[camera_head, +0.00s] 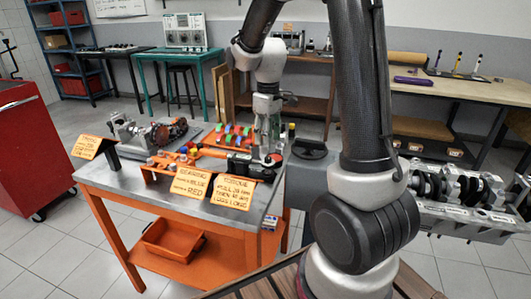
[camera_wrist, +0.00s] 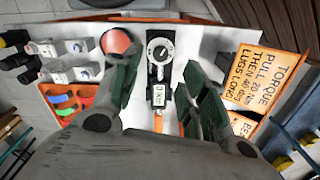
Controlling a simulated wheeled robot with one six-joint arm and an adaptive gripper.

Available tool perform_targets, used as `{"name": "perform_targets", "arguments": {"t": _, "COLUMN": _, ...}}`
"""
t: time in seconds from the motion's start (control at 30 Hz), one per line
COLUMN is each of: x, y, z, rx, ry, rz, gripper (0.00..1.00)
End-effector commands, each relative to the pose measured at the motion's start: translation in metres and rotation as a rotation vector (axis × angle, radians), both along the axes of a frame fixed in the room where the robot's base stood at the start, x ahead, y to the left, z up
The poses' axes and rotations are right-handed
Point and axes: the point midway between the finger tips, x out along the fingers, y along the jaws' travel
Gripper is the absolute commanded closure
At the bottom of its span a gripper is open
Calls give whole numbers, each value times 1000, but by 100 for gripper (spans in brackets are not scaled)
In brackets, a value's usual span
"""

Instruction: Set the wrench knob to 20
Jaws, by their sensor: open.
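The torque wrench lies on the steel table, with a round silver-white dial knob (camera_wrist: 160,49) that has a dark centre. Below the knob in the wrist view is a small display (camera_wrist: 158,96) on the black wrench body; I cannot read its figure surely. My gripper (camera_wrist: 162,88) is open and empty, with one dark green finger on each side of the wrench body. The knob lies beyond the fingers in the picture, and I see no contact with it. In the head view my gripper (camera_head: 267,152) is low over the table's right end, and the knob cannot be made out.
A torque card (camera_wrist: 265,80) stands right of the wrench, and a red round-topped object (camera_wrist: 117,41) is close to its left. An orange tray (camera_wrist: 66,103) holds coloured parts. An engine block (camera_head: 465,195) is at right.

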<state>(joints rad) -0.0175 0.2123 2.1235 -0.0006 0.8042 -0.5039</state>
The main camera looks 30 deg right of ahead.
Motion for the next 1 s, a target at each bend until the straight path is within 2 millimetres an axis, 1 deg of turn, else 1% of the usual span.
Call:
{"name": "perform_targets", "arguments": {"t": 0.2, "x": -1, "y": 0, "z": -37, "rx": 0, "ry": 6, "rz": 0, "gripper": 57}}
{"name": "perform_targets", "arguments": {"t": 0.4, "x": -1, "y": 0, "z": -63, "rx": 0, "ry": 4, "rz": -1, "gripper": 57}}
{"name": "perform_targets", "arguments": {"t": 0.53, "x": -1, "y": 0, "z": -70, "rx": 0, "ry": 1, "rz": -1, "gripper": 57}}
{"name": "perform_targets", "arguments": {"t": 0.77, "x": -1, "y": 0, "z": -71, "rx": 0, "ry": 1, "rz": -1, "gripper": 57}}
{"name": "perform_targets", "arguments": {"t": 0.87, "x": -1, "y": 0, "z": -71, "rx": 0, "ry": 1, "rz": -1, "gripper": 73}}
{"name": "perform_targets", "arguments": {"t": 1.0, "x": -1, "y": 0, "z": -71, "rx": 0, "ry": 1, "rz": -1, "gripper": 99}}
